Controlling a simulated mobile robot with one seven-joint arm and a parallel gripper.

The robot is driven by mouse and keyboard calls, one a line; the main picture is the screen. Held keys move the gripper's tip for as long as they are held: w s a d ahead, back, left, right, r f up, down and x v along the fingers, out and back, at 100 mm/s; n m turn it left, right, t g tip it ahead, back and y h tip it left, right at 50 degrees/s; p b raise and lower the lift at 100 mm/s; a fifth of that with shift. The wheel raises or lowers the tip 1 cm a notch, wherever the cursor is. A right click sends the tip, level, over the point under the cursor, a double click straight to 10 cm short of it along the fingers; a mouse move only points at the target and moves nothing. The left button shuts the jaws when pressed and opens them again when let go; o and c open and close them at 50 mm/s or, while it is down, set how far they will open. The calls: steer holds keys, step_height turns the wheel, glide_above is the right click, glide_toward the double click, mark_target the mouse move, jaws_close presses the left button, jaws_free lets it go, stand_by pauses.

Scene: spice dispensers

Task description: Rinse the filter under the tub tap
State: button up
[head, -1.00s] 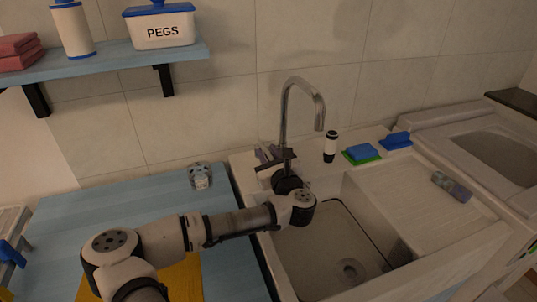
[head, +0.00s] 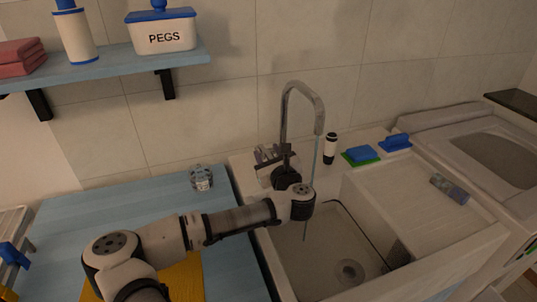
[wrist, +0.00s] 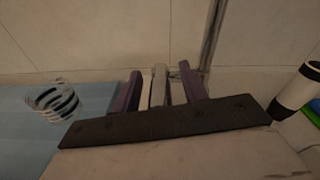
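The chrome tap (head: 286,115) stands at the back of the white tub (head: 330,262). A thin stream of water (head: 312,170) falls from its spout into the tub. My gripper (head: 274,152) is at the tap's base; the wrist view shows its purple fingers (wrist: 160,90) on either side of a pale upright part, apparently the tap lever (wrist: 160,82). I cannot tell whether the fingers press on it. A small round ribbed thing (head: 202,178), perhaps the filter, stands on the blue worktop left of the tub; it also shows in the wrist view (wrist: 53,102).
A black-and-white bottle (head: 330,148), a blue sponge (head: 361,153) and a blue brush (head: 396,141) stand behind the tub. A grey-blue item (head: 450,188) lies on the drainer. A dark grille (head: 399,253) is inside the tub. My arm spans the blue worktop (head: 100,205).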

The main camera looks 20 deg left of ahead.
stand_by(0.3)
steer(key=b+v, duration=0.4)
steer(key=v, duration=0.9)
steer(key=shift+s+d, duration=0.2)
steer(key=shift+s, duration=0.15)
